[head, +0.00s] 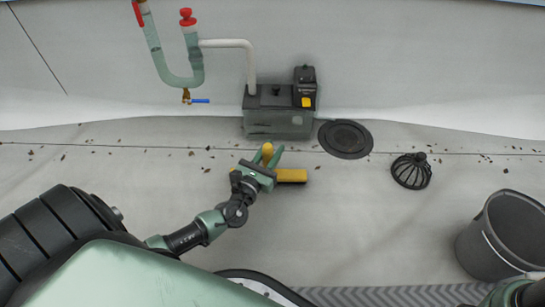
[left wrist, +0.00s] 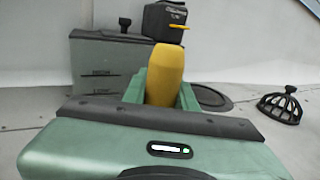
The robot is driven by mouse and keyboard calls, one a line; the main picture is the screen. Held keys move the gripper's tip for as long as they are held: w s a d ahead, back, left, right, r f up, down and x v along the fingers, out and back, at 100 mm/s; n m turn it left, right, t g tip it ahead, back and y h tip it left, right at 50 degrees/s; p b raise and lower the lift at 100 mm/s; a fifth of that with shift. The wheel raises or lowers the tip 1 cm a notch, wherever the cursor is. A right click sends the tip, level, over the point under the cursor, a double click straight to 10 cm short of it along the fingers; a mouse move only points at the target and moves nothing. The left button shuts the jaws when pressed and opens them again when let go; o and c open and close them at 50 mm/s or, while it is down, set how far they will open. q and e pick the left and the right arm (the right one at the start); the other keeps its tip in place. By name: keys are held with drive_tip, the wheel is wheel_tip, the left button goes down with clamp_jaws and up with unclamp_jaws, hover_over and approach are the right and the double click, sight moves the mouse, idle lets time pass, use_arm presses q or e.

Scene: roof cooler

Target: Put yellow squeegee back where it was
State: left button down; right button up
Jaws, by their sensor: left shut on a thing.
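The yellow squeegee (head: 291,175) is held by my left gripper (head: 268,156) above or at the grey roof floor; I cannot tell whether it touches the floor. Its yellow handle also shows upright between the green fingers in the left wrist view (left wrist: 165,75). The fingers are shut on the handle, and the wide yellow head sticks out to the right of the gripper. The gripper hides the part between handle and head. Of my right arm, only a piece shows at the bottom right corner, and its gripper is not visible.
A grey box (head: 278,122) with a black device (head: 304,88) stands against the white wall. Right of it are a round dark drain cover (head: 345,139), a black dome strainer (head: 411,171) and a grey bucket (head: 480,250). Debris dots the floor. Pipes (head: 180,75) hang at upper left.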

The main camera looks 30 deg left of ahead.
use_arm(q)
drive_tip(key=shift+f, duration=0.15)
drive_tip(key=c, duration=1.4)
unclamp_jaws()
drive_tip(key=shift+f, duration=0.2)
drive_tip(key=shift+o, duration=1.4)
drive_tip(key=s+d+p, duration=0.1)
drive_tip(key=s+p, duration=0.3)
drive_tip(key=s, duration=0.8)
drive_tip(key=shift+p, duration=0.4)
